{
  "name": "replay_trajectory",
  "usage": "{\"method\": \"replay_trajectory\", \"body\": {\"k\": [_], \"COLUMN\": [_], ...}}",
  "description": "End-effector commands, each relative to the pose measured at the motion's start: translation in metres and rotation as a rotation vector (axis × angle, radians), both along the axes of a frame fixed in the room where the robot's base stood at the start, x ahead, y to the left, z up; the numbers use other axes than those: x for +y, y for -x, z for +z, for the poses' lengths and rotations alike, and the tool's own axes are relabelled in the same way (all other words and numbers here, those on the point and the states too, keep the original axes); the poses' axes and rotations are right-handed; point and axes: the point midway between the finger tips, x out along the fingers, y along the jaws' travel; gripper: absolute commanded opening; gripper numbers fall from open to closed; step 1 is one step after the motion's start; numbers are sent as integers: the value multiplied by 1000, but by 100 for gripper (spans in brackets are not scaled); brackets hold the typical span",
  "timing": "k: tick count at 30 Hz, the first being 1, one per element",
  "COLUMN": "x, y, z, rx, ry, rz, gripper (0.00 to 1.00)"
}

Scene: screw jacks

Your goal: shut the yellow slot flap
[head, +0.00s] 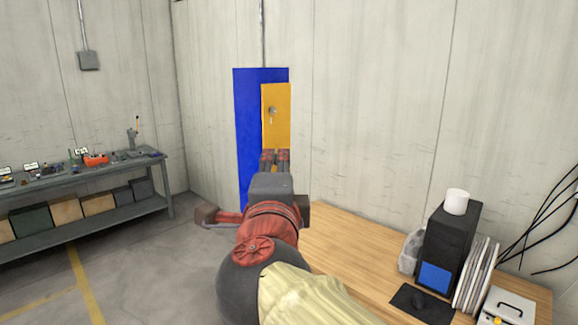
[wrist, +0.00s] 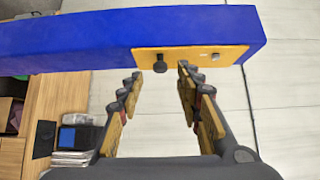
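The yellow slot flap (head: 281,118) sits on the right part of a tall blue panel (head: 246,130) by the wall. A small round knob (head: 272,109) is on the flap. I cannot tell how far the flap stands open. My gripper (head: 274,155) is just below the flap in the head view, its fingers overlapping the flap's lower end. In the wrist view, my gripper (wrist: 159,77) is open and empty, with its fingers spread on both sides of the dark knob (wrist: 160,67). The yellow flap (wrist: 205,57) runs along the blue panel's edge there. Touch is not clear.
A grey workbench (head: 85,172) with tools stands at the left. The floor between is clear.

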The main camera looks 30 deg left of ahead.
Motion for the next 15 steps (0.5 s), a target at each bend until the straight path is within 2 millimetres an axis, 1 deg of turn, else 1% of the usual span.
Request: {"method": "replay_trajectory", "body": {"k": [1, 6, 10, 15], "x": [-5, -21, -30, -36], "y": [11, 40, 56, 65], "z": [1, 1, 1, 0], "rx": [-1, 0, 0, 0], "ry": [-3, -1, -1, 0], "rz": [5, 4, 4, 2], "gripper": [35, 35, 35, 35]}}
